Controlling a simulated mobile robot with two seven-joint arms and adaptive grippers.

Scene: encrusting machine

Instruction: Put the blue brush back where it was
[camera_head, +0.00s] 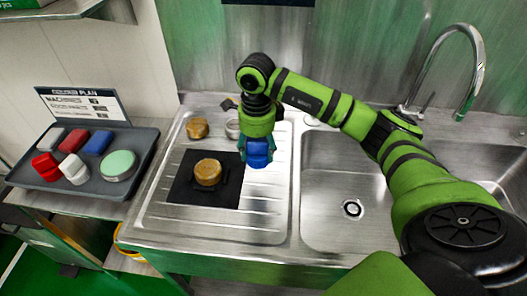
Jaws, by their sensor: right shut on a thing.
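My right gripper (257,141) reaches in from the right on the green arm and points down over the drainboard of the steel sink. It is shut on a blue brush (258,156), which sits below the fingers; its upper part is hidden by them. I cannot tell whether the brush touches the drainboard. A dark grey tray (132,176) stands at the left. Another blue item (97,143) lies in its back row, beside a red one (72,139) and a grey-white one (50,139). My left gripper is not in view.
The tray also holds a red piece (46,167), a white piece (74,168) and a round green-topped item (118,164). A colour plan sign (82,104) stands behind. A brown round piece (208,172) lies on a black mat (222,194); another (197,128) is behind. The sink basin (345,180) is empty.

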